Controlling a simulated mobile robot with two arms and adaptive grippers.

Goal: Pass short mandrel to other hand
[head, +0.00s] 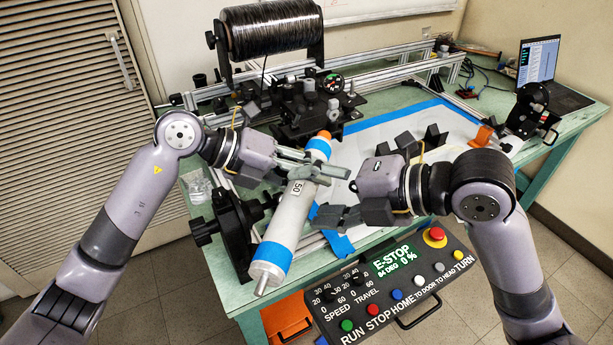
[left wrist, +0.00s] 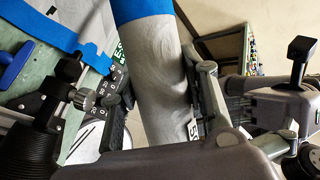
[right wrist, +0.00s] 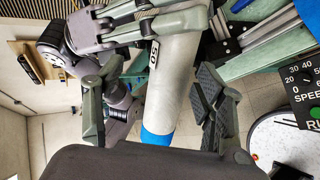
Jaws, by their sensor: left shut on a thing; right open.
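The short mandrel (head: 291,213) is a pale grey cylinder with a blue band near each end, a "50" label and a metal stub at its lower end. It is tilted in the air above the bench front. My left gripper (head: 308,165) is shut around its upper half; the left wrist view shows the mandrel (left wrist: 158,95) between the fingers. My right gripper (head: 328,194) is open to the right of the mandrel. In the right wrist view the mandrel (right wrist: 172,85) appears between my right fingers, with gaps; its depth between them is unclear.
A control box (head: 395,290) with buttons and a red stop knob is at the bench front, below the mandrel. A black tow spool (head: 270,35) stands at the back. Dark V-blocks (head: 393,143) lie on the bench mat. A laptop (head: 540,75) sits back right.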

